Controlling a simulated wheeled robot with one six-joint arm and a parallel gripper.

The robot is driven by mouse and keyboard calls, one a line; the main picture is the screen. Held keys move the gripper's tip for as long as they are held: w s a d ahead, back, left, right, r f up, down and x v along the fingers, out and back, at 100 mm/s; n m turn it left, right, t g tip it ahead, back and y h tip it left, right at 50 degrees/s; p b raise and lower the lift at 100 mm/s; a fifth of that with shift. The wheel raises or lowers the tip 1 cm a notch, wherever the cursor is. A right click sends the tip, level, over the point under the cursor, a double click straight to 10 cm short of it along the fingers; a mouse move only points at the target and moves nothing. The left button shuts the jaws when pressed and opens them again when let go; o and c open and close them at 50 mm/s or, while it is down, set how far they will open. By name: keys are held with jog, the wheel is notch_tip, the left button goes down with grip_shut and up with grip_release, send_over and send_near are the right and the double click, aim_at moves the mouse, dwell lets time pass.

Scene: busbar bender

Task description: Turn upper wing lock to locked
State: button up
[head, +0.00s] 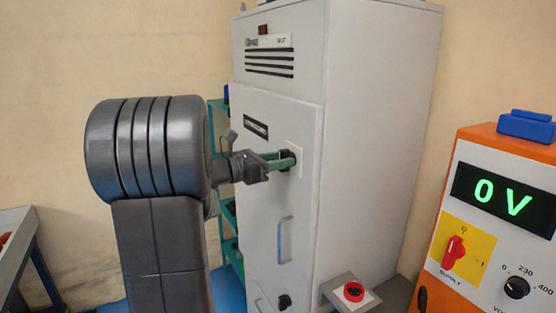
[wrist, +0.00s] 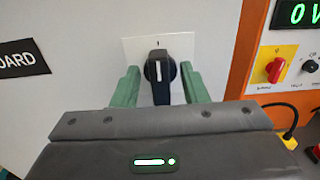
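The upper wing lock (wrist: 160,70) is a black knob with a white line on a pale square plate. It is on the grey cabinet door, and its line stands about upright below a small mark on the plate. My gripper (wrist: 160,88) has its two green fingers either side of the knob, with a visible gap on each side. In the head view my gripper (head: 279,158) reaches the door from the left at the lock (head: 291,154), which its fingers partly cover.
A lower black knob (head: 284,301) and a recessed handle (head: 285,240) are on the same cabinet (head: 365,150). A red button (head: 353,291) sits on a small shelf at its foot. An orange supply unit (head: 470,150) reading 0 V stands at the right.

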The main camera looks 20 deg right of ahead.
grip_shut()
jog(key=shift+f+b, duration=0.15)
jog(key=shift+b, duration=0.3)
jog(key=m+b, duration=0.6)
jog(key=b, duration=0.1)
jog(key=m+b, duration=0.6)
jog(key=b, duration=0.1)
jog(key=m+b, duration=0.5)
jog(key=b, duration=0.3)
jog(key=shift+s+f+m, duration=0.25)
jog(key=shift+s+m, duration=0.05)
jog(key=shift+m, duration=0.1)
